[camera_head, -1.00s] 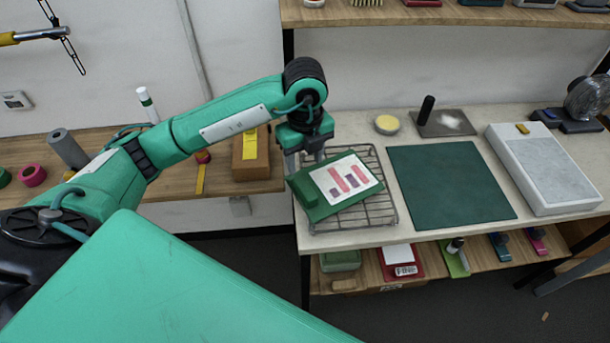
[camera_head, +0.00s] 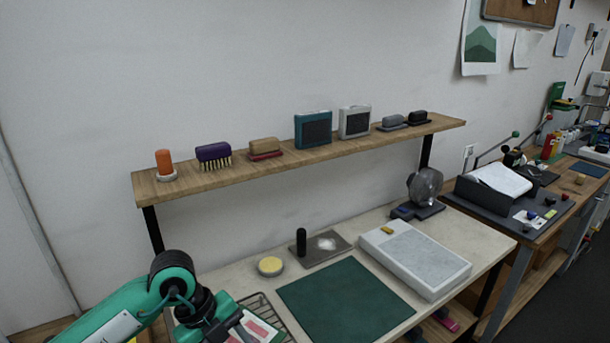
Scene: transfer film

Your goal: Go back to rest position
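My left arm comes in at the lower left, bent at a black joint. Its wrist hangs over the wire rack (camera_head: 261,306), whose lower part is cut off by the bottom edge. A green frame with a white sheet of pink bars (camera_head: 255,329) lies at the rack, partly hidden by my wrist and cut off below. The fingers of my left gripper are not visible, so I cannot see whether they touch the frame. My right arm and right gripper are not in view.
A dark green mat (camera_head: 345,300) lies flat on the bench, with a white light box (camera_head: 415,258) to its right. A yellow round pad (camera_head: 270,266), a grey plate (camera_head: 320,249) and a small fan (camera_head: 425,188) stand behind. A wooden shelf (camera_head: 225,178) with several items hangs above.

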